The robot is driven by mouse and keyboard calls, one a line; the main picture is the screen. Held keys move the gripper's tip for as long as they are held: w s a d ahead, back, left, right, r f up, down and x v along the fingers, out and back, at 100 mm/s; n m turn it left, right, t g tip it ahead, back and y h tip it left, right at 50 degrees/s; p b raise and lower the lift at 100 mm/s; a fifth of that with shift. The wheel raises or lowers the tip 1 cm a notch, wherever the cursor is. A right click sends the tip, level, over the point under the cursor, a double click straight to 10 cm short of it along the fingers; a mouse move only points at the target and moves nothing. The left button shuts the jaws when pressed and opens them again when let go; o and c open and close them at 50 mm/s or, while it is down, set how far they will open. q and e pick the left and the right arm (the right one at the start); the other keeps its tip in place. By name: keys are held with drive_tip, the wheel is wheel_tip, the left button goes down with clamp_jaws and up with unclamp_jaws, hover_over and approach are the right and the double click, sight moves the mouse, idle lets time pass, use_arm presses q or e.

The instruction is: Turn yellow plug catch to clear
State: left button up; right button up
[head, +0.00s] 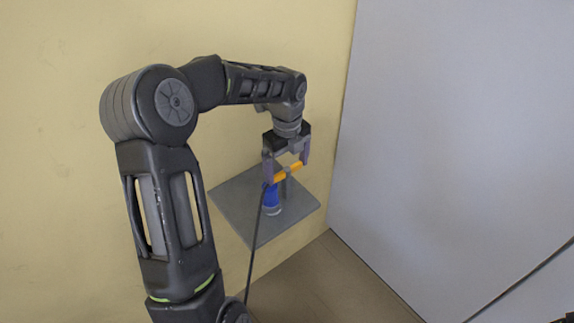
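The yellow catch (288,173) is a short orange-yellow bar, set at a slant in front of a grey plate (238,204) on the wall. A blue plug body (271,198) shows just below it, with a dark cable (252,262) hanging down. My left gripper (288,171) is at the catch with its fingers wide apart, one near each end of the bar. I cannot tell whether the fingers touch it. The left finger hides part of the catch and plug. My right gripper is not clearly in view.
A yellowish wall (60,150) stands behind the plate. A large pale grey panel (450,130) stands close on the right. Brown floor (330,290) shows below.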

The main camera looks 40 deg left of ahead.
use_arm(q)
drive_tip(key=c, duration=0.6)
drive_tip(key=shift+n, duration=0.6)
drive_tip(key=n, duration=0.2)
drive_tip(key=shift+n+b, duration=0.3)
drive_tip(key=shift+b, duration=0.05)
drive_tip(key=n, duration=0.3)
drive_tip(key=shift+n+b, duration=0.3)
drive_tip(key=shift+b, duration=0.05)
drive_tip(key=n+b, duration=0.1)
drive_tip(key=n, duration=0.4)
drive_tip(key=shift+n, duration=0.3)
drive_tip(key=n, duration=0.5)
